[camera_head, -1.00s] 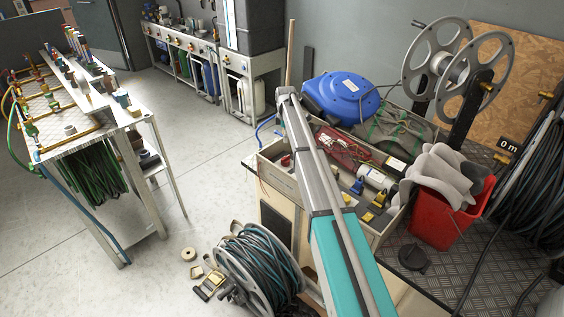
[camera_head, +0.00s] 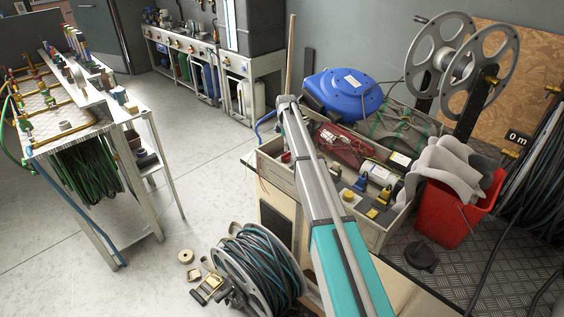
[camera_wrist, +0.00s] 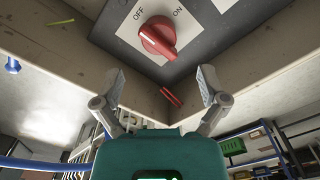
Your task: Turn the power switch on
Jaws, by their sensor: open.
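The power switch (camera_wrist: 158,38) is a red rotary knob with a white pointer line, on a white plate marked OFF and ON in the wrist view. The plate sits on a dark grey panel. The pointer line lies toward the OFF side, though the exact position is hard to tell. My gripper (camera_wrist: 160,88) is open, with its two fingers spread below the knob in that picture and apart from it. Nothing is between the fingers. In the head view my arm hides the gripper, and the switch does not show there.
A wooden crate (camera_head: 361,230) of tools and parts stands beside my arm, with a blue reel (camera_head: 345,92) behind it. A red bucket (camera_head: 440,215) is to the right. A hose reel (camera_head: 258,268) sits low in front. The floor (camera_head: 190,150) at left centre is clear.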

